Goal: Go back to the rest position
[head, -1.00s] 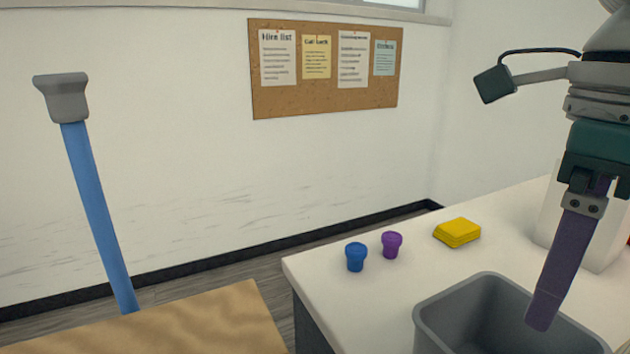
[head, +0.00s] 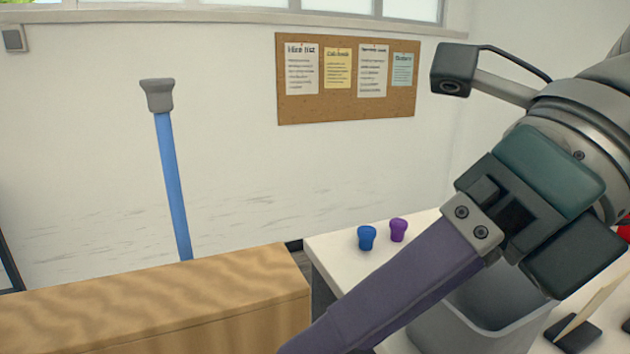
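My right gripper (head: 312,338) reaches in from the right side of the head view, large and close to the camera, tilted down to the left. Its long purple fingers look like one bar from this side, so I cannot tell whether they are apart. I see nothing held at the tip. It passes in front of the white counter and the grey bin. My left gripper is not in view.
A white counter (head: 330,248) holds a blue cup (head: 366,238), a purple cup (head: 397,230) and a grey bin (head: 505,305). A wooden surface (head: 150,305) lies at lower left. A blue pole (head: 172,190) stands behind it. A corkboard (head: 345,112) hangs on the wall.

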